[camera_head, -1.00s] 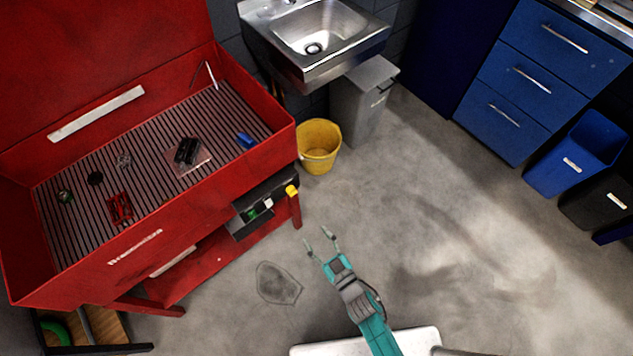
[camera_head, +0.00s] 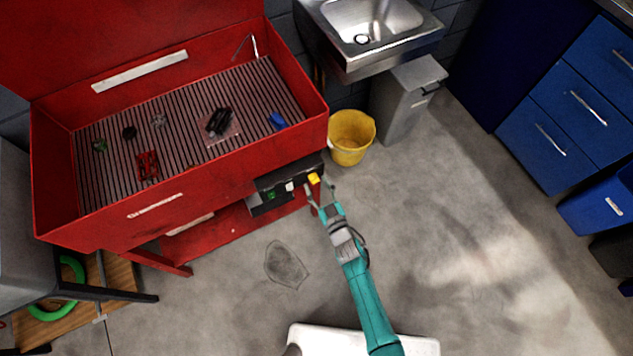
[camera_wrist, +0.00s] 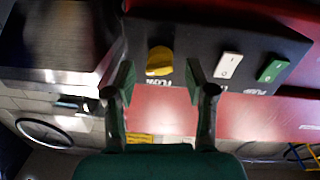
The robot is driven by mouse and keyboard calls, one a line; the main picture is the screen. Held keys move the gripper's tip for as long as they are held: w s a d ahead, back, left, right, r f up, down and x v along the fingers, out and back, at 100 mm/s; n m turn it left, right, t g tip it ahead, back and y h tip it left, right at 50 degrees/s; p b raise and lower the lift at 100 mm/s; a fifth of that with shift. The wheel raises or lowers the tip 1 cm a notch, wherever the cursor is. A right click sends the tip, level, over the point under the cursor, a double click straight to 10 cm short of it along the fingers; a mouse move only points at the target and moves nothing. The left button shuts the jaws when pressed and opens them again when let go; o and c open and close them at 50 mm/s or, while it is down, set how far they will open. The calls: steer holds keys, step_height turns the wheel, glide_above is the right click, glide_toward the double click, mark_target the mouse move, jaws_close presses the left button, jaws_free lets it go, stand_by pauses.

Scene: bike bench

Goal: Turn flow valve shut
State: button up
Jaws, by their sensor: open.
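The flow valve is a yellow knob (camera_head: 314,179) on the black control box (camera_head: 270,181) at the right front of the red parts washer. In the wrist view the yellow knob (camera_wrist: 159,61) sits on the box face above the lettering "FLOW". My gripper (camera_head: 321,194) is open and empty just in front of the knob in the head view. In the wrist view my gripper (camera_wrist: 161,88) has its two fingers spread, with the knob beyond them and left of the middle of the gap. I cannot see any contact between fingers and knob.
A white switch (camera_wrist: 228,65) and a green switch (camera_wrist: 272,71) are right of the knob on the same box. A yellow bucket (camera_head: 351,138) and a grey bin (camera_head: 405,100) stand behind my gripper. The red washer (camera_head: 225,165) is at the left.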

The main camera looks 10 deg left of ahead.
steer(key=shift+w+a, duration=0.45)
steer(key=shift+w, duration=0.15)
steer(key=shift+c, duration=0.2)
jaws_close()
